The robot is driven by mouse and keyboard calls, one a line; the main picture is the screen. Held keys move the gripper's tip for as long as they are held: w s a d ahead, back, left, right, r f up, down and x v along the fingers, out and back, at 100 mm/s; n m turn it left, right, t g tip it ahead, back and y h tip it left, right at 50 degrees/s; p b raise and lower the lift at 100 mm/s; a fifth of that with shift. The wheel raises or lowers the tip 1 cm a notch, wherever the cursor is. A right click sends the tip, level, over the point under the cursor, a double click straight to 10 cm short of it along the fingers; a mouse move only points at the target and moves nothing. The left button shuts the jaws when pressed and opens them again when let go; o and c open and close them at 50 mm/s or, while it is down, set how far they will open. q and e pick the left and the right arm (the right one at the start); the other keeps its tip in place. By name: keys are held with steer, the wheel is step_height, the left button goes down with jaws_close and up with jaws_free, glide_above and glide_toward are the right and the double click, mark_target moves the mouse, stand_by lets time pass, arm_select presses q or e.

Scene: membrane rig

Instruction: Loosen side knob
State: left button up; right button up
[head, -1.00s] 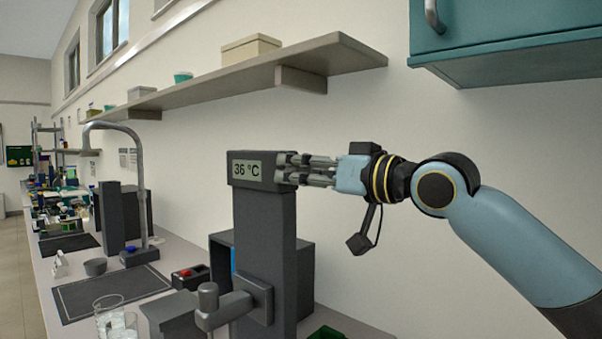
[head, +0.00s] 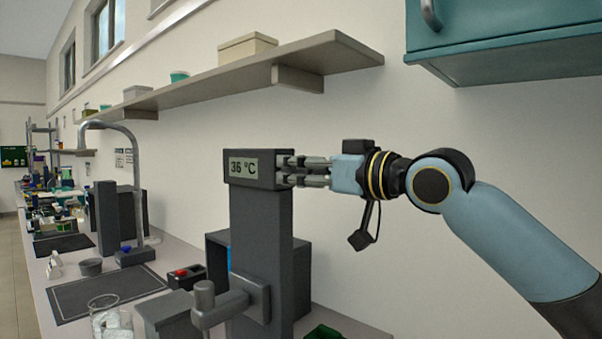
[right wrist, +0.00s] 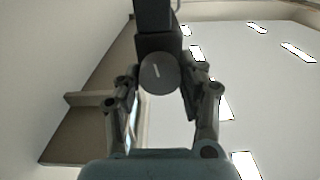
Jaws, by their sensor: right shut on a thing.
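The side knob (right wrist: 160,72) is a dark round disc with a short white line on its face, slightly tilted in the right wrist view. It sits at the end of the dark rig head. In the head view, the rig's grey column (head: 262,235) carries a display (head: 243,168) reading about 36 °C, its digits slightly blurred. My right gripper (head: 287,171) meets the head's right side and hides the knob there. In the right wrist view, my right gripper (right wrist: 162,78) has its fingers on both sides of the knob, shut on it. My left gripper is not in view.
A grey arm with an upright cylinder (head: 204,300) juts from the column's lower front. A glass beaker (head: 104,314) and a box with a red button (head: 185,277) stand on the bench to the left. A shelf (head: 335,52) and teal cabinet (head: 510,60) hang above.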

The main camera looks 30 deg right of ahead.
steer(key=n+b, duration=0.1)
steer(key=n, duration=0.2)
steer(key=shift+n, duration=0.3)
steer(key=n+b, duration=0.2)
steer(key=n, duration=0.2)
steer(key=shift+f+n, duration=0.1)
steer(key=shift+n, duration=0.2)
steer(key=n+b, duration=0.1)
steer(key=n, duration=0.3)
steer(key=shift+a, duration=0.1)
steer(key=shift+n+b, duration=0.5)
steer(key=shift+n, duration=1.5)
steer(key=o, duration=1.2)
